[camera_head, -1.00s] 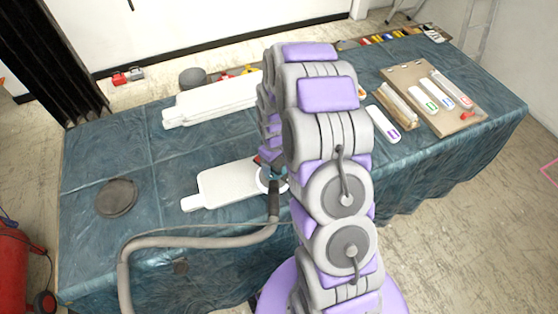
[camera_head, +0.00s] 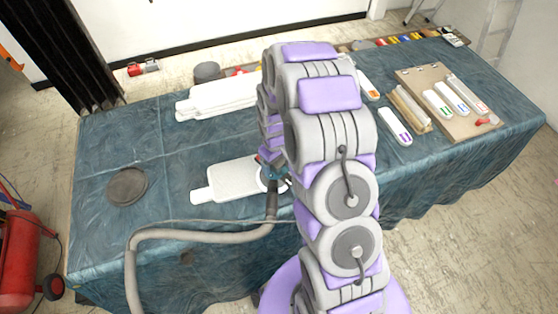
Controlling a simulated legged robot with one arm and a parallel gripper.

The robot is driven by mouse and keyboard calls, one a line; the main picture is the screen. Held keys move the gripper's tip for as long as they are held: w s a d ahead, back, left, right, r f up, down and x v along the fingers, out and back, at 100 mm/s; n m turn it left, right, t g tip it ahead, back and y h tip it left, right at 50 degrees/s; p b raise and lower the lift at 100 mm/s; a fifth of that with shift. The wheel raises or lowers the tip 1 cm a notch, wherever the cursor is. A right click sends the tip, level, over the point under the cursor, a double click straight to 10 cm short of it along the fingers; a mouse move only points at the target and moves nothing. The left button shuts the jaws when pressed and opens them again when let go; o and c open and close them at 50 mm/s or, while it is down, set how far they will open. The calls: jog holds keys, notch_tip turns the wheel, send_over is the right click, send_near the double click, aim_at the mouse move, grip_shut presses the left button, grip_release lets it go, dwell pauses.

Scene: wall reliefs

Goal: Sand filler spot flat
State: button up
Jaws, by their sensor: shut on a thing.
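A white paddle-shaped relief panel (camera_head: 230,179) lies flat on the blue-green covered table (camera_head: 160,217), its narrow end to the left. A round sander (camera_head: 270,178) with a grey hose (camera_head: 200,233) sits at the panel's right part. My gripper (camera_head: 270,160) is shut on the sander, mostly hidden behind my grey and purple arm. The sander's pad appears to be on or just over the panel; I cannot tell if it touches. The filler spot cannot be made out, and the panel's right end is hidden by the arm.
A dark round disc (camera_head: 127,186) lies at the left. White panels (camera_head: 217,97) are stacked at the back. A clipboard board (camera_head: 447,98) with coloured strips and a brown block (camera_head: 409,108) lie at the right. A red tank (camera_head: 18,262) stands lower left.

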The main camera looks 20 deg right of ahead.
jog(key=shift+d, duration=0.15)
jog(key=shift+d+r, duration=0.1)
jog(key=shift+d, duration=1.5)
jog(key=shift+d+p, duration=0.2)
jog(key=shift+p, duration=0.1)
jog(key=shift+d, duration=0.15)
jog(key=shift+s+d, duration=0.15)
jog(key=shift+d, duration=1.1)
jog(key=shift+r+p, duration=1.05)
jog(key=shift+r, duration=1.9)
